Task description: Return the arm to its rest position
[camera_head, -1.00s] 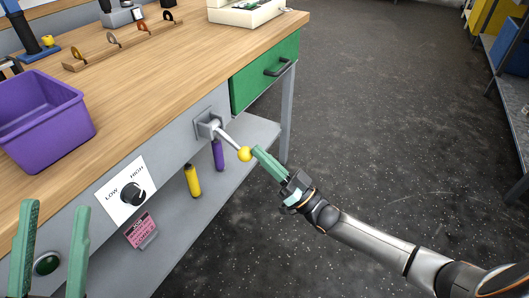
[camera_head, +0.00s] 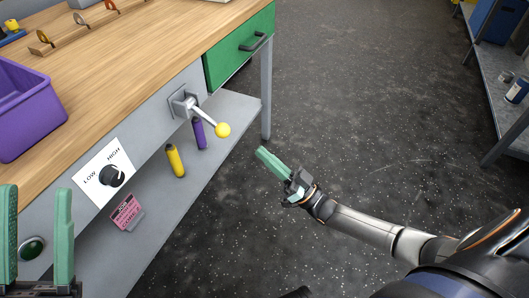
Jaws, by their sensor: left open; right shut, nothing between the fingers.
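My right gripper (camera_head: 267,157) is shut and empty, with its green fingers together over the dark floor. It is apart from the lever (camera_head: 204,116), whose yellow ball knob (camera_head: 222,130) lies up and to the left of the fingertips. My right arm reaches in from the lower right. My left gripper (camera_head: 36,200) is open at the lower left, its two green fingers upright and apart with nothing between them. The rest of my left arm is out of view.
A wooden workbench (camera_head: 120,75) fills the left, with a purple bin (camera_head: 30,115), a green drawer (camera_head: 238,48), a dial panel (camera_head: 104,178) and a green button (camera_head: 32,248). Yellow (camera_head: 175,160) and purple (camera_head: 199,133) cylinders are beneath. Open floor (camera_head: 370,110) lies right; a shelf (camera_head: 500,90) stands beyond.

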